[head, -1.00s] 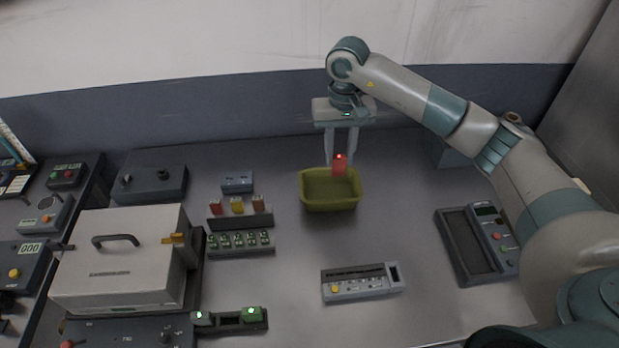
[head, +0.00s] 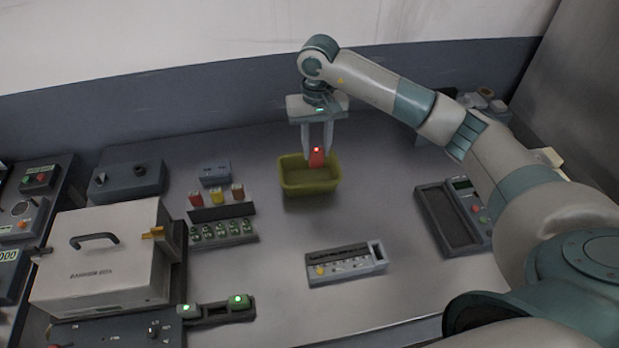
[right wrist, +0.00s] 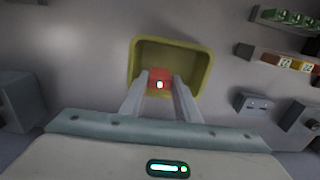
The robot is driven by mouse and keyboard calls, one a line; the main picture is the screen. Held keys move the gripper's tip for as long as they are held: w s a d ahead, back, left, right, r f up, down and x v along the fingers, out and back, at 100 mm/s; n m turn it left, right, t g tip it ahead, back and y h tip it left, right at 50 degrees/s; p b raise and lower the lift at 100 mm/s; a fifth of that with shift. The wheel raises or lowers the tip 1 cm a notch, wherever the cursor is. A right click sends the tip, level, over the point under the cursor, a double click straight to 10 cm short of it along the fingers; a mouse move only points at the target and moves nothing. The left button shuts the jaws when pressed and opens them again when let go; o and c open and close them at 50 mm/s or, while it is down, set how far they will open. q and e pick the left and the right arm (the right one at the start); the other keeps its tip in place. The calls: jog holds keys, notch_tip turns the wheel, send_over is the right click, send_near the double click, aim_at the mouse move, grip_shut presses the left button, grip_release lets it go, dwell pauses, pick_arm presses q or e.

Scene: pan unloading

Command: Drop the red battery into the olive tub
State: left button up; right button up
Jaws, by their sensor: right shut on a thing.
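The red battery (head: 317,158) is held between the fingers of my right gripper (head: 316,150), which is shut on it. It also shows in the right wrist view (right wrist: 159,80), between the fingertips. The olive tub (head: 310,188) stands on the table, and the battery is over it near its back right part in the head view. In the right wrist view the tub (right wrist: 205,68) lies behind the battery. The exact height of the battery over the tub floor is hard to tell. My left gripper is not in view.
A rack with red, yellow and orange blocks (head: 222,213) stands left of the tub. A grey tray device (head: 346,264) lies in front. A lidded white box (head: 100,258) is at left, and a grey device (head: 455,215) at right. The table around the tub is mostly clear.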

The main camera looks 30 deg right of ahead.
jog(key=shift+f, duration=1.2)
jog(key=o, duration=1.2)
jog(key=shift+r, duration=0.1)
jog(key=shift+r+b, duration=0.5)
jog(key=shift+r, duration=0.05)
notch_tip(320, 180, up, 16)
jog(key=b, duration=0.4)
